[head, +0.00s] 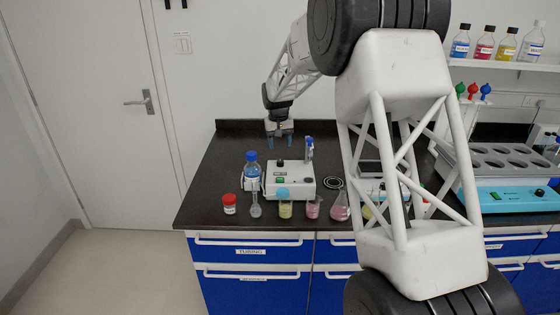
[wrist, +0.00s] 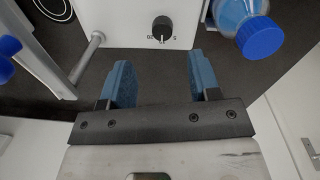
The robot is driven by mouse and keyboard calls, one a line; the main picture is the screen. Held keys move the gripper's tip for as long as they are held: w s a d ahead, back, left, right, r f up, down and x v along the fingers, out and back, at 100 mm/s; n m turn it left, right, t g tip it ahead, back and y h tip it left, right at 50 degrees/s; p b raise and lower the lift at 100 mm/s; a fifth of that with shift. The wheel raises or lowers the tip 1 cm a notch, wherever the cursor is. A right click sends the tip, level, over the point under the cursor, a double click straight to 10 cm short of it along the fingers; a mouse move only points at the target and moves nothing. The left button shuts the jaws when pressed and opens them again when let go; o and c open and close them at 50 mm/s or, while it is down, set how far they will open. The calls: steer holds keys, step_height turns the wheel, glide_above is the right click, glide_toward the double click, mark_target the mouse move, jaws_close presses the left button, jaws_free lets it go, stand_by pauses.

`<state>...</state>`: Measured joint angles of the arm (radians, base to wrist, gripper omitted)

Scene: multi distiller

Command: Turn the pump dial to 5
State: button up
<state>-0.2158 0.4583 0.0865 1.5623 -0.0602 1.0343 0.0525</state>
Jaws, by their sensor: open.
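The pump (head: 298,186) is a white box with a small green switch on the black bench in the head view; its white body (wrist: 118,22) shows at the top of the wrist view. The pump dial (wrist: 161,28) is a black round knob with small printed marks around it. A 5 seems to stand to its right; its exact setting is hard to read. My gripper (wrist: 160,68) is open with blue fingers and nothing between them. In the head view my gripper (head: 280,142) hangs behind the pump, apart from the dial.
A blue-capped bottle of blue liquid (head: 252,171) stands left of the pump and shows in the wrist view (wrist: 240,24). Several flasks and beakers (head: 285,210) line the front. The bench behind the pump is clear.

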mark_target(280, 161)
steer(key=shift+w+a+f, duration=0.15)
steer(key=shift+w+f, duration=0.1)
steer(key=shift+f, duration=0.15)
steer(key=shift+d+f, duration=0.2)
steer(key=shift+f, duration=3.55)
steer(key=c, duration=0.9)
